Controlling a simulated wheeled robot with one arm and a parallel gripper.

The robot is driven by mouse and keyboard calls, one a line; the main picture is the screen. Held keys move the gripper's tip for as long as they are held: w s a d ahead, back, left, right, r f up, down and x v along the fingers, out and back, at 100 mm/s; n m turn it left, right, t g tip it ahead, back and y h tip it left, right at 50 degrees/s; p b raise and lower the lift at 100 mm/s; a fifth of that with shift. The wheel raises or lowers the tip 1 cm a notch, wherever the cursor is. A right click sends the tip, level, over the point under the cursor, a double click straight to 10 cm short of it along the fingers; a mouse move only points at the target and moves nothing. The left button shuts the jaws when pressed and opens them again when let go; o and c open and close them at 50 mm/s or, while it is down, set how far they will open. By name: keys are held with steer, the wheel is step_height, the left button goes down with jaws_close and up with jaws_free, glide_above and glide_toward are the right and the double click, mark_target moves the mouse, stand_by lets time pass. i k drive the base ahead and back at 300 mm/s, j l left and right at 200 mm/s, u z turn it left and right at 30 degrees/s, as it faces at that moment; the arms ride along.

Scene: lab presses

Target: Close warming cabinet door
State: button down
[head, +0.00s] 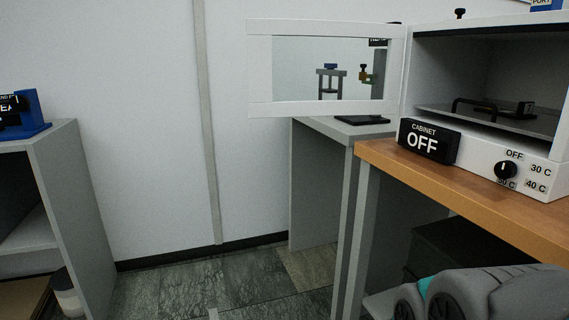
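The warming cabinet (553,142) is a white box on the wooden bench at the right. Its door (260,62) has a white frame around a clear pane. The door stands wide open, swung out to the left from the cabinet's left edge. The cabinet's dark inside shows a metal shelf (450,112) with a black handle-like object on it. No handle on the door can be made out. Part of my arm shows at the bottom right, below the bench top. My gripper is not visible.
A grey table (325,127) stands behind the door. A grey shelf unit (75,190) with a blue device (30,112) stands left.

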mark_target(260, 32)
steer(key=i+j+z, duration=0.1)
steer(key=z, duration=1)
steer(key=j+z, duration=0.3)
steer(key=j, duration=0.3)
steer(key=j+z, duration=0.3)
steer(key=j, duration=0.35)
steer(key=j+z, duration=0.35)
steer(key=j, duration=0.25)
steer(key=k+j+z, duration=0.15)
steer(key=j+z, duration=0.15)
steer(key=j, duration=0.3)
